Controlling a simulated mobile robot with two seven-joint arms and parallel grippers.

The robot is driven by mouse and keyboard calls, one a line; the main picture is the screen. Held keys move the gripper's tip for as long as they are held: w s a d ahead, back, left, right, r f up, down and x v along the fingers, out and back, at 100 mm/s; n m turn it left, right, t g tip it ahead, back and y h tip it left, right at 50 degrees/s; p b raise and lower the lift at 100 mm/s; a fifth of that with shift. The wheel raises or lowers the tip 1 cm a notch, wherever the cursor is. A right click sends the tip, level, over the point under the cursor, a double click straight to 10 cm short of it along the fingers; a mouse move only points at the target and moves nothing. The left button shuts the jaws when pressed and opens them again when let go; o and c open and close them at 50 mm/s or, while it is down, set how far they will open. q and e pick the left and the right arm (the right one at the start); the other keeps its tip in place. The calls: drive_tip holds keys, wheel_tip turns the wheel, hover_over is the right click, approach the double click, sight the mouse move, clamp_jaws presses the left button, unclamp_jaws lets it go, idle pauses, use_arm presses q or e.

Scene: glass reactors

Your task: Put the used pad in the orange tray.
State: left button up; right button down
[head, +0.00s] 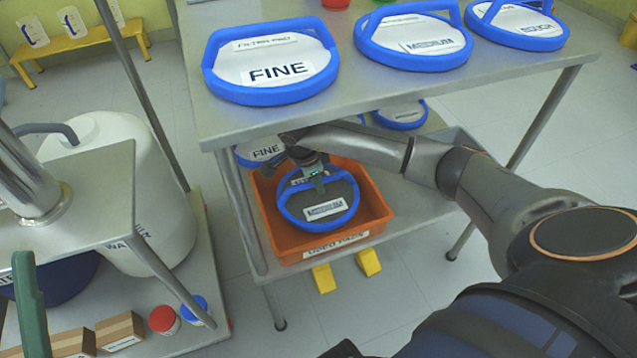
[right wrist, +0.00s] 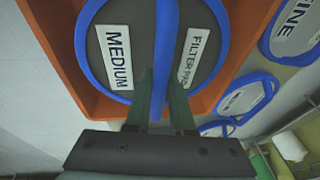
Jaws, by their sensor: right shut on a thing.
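The used pad (head: 318,198) is a dark grey disc with a blue rim and a blue handle, labelled MEDIUM. It is within the outline of the orange tray (head: 383,212) on the lower shelf; I cannot tell whether it touches the tray floor. My right gripper (head: 319,180) reaches in under the upper shelf and is shut on the pad's handle. In the right wrist view the green fingers (right wrist: 160,88) close around the blue handle bar of the pad (right wrist: 146,45). A green finger-like part at the lower left of the head view seems to be my left gripper (head: 30,305).
The upper shelf (head: 325,100) overhangs my right arm and holds white pads with blue rims, including a FINE pad (head: 270,72). More pads lie behind the tray on the lower shelf. A steel cart (head: 95,185) with a white drum (head: 150,190) stands left.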

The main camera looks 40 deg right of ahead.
sight(317, 193)
wheel_tip(317, 193, down, 5)
drive_tip(key=b, duration=0.3)
drive_tip(key=shift+r, duration=0.2)
use_arm(q)
drive_tip(key=shift+g, duration=0.3)
drive_tip(key=f, duration=0.1)
drive_tip(key=d+f, duration=0.2)
drive_tip(key=f, duration=0.1)
drive_tip(key=shift+w, duration=0.4)
use_arm(e)
drive_tip(key=shift+r, duration=0.15)
use_arm(q)
drive_tip(key=shift+a, duration=0.1)
use_arm(e)
drive_tip(key=c, duration=1.2)
unclamp_jaws()
drive_tip(key=o, duration=0.4)
use_arm(q)
drive_tip(key=shift+r, duration=0.1)
use_arm(e)
drive_tip(key=shift+o, duration=0.2)
